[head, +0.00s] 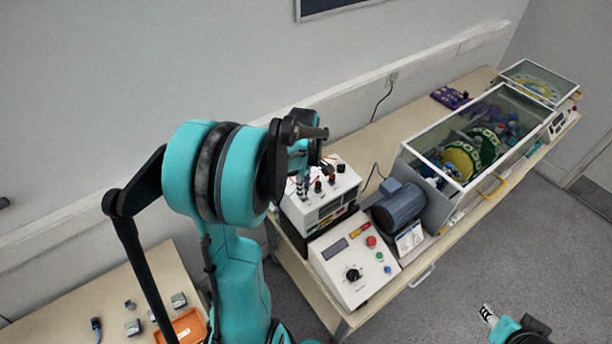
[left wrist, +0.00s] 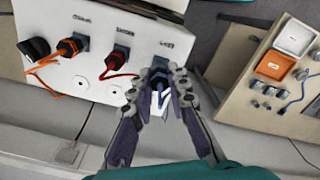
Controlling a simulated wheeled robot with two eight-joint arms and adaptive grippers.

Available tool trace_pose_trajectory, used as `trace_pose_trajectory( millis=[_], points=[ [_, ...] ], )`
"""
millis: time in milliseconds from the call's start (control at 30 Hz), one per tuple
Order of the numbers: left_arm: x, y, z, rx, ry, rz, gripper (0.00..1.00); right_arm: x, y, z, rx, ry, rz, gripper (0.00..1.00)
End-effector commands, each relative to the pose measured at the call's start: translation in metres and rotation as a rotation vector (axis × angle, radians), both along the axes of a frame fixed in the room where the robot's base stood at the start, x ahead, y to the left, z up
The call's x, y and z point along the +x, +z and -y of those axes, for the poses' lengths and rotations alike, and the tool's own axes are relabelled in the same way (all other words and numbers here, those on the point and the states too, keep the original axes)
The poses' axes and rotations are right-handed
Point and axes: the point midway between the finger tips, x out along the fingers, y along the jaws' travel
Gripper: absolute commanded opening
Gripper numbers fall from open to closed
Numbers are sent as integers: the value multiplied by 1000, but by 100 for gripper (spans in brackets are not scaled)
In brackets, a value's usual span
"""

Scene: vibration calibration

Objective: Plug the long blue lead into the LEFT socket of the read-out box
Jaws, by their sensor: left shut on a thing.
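The white read-out box (head: 333,188) stands on the long bench; its socket face fills the upper left of the left wrist view (left wrist: 85,75). An orange plug (left wrist: 68,48) and a red plug (left wrist: 119,54) sit in two of its sockets. My left gripper (left wrist: 159,72) is shut on a dark blue plug (left wrist: 158,84) at the box's right end in that view, close to the face. The fingers hide the socket there, so I cannot tell whether the plug is in it. In the head view my arm partly covers this gripper (head: 303,182). My right gripper (head: 487,314) is low at the right, its jaws unclear.
A control console (head: 353,262) and a grey-blue motor (head: 399,207) stand beside the box. A glass-covered rig (head: 470,150) lies beyond. The side table at lower left holds an orange tray (head: 186,328), small metal blocks (head: 179,300) and a blue connector (head: 96,324).

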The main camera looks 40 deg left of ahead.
Motion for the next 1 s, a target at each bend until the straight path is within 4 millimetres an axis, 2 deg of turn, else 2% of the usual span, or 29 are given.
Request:
trace_pose_trajectory(
  millis=[1000],
  points=[
    [0,-8,0,0,0,0,0,0,-11,0,0,0,0,40]
  ],
)
